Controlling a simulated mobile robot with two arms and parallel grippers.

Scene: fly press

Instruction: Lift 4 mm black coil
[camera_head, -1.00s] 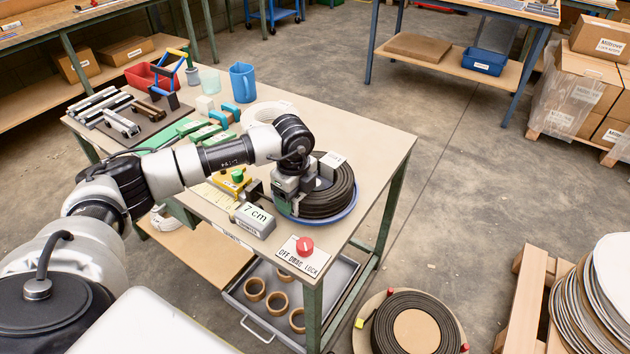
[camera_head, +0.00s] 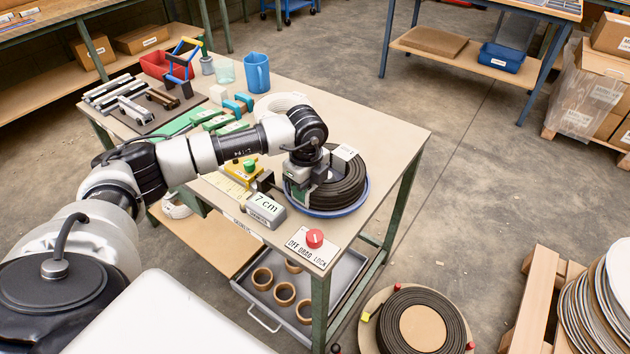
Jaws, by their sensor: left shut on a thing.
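A black coil (camera_head: 340,188) lies in a shallow blue dish (camera_head: 365,198) on the front right part of the workbench. A small white label (camera_head: 345,152) stands on its top. My left gripper (camera_head: 304,192) reaches over from the left and is shut at the coil's left side; its jaws hide what lies between them. I cannot tell whether the coil is clear of the dish. A second, larger black coil (camera_head: 455,322) lies on a round board on the floor at the lower right. My right gripper is out of view.
A grey block marked 7 cm (camera_head: 266,211), a yellow tool (camera_head: 242,170) and a red knob (camera_head: 314,238) are close to the gripper. The bench's right end is clear.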

